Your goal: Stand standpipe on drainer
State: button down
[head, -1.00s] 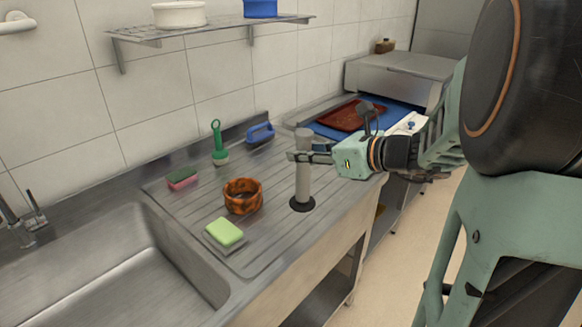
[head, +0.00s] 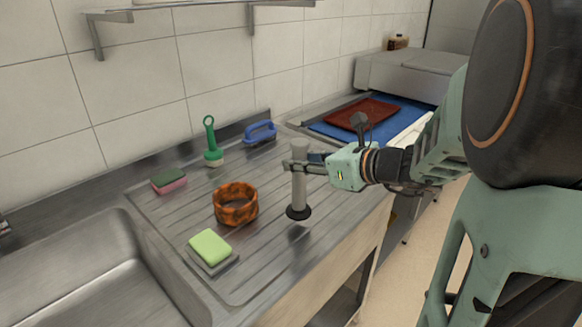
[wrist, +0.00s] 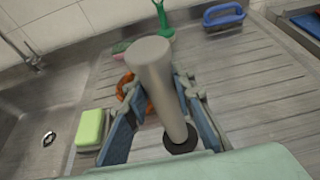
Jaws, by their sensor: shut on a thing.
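The standpipe (head: 299,186) is a grey upright tube with a black round foot, at the right part of the ribbed steel drainer (head: 270,255). Its foot appears at the drainer surface; I cannot tell whether it touches or hangs just above. My gripper (head: 300,166) comes from the right and is shut on the upper part of the tube. In the wrist view the standpipe (wrist: 160,85) stands between my two fingers (wrist: 160,115), its top towards the camera and its black foot (wrist: 180,140) beyond.
On the drainer are an orange-brown ring (head: 236,204), a green sponge on a dish (head: 210,247), a pink and green sponge (head: 169,181), a green brush (head: 211,145) and a blue-handled brush (head: 260,133). The sink (head: 80,270) is left; a red tray (head: 362,113) lies behind right.

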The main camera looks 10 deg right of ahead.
aim_at(299, 175)
jog(key=f+b, duration=0.2)
jog(key=f, duration=0.1)
jog(key=shift+w+f, duration=0.15)
jog(key=shift+w, duration=0.05)
jog(key=shift+f+b, duration=0.2)
jog(key=shift+b, duration=0.1)
jog(key=c, duration=1.7)
grip_release()
jog(key=shift+o, duration=0.2)
jog(key=shift+r, duration=0.15)
jog(key=p+v, duration=0.1)
jog(key=v, duration=1.1)
jog(key=shift+p, duration=0.4)
jog(key=shift+d, duration=0.1)
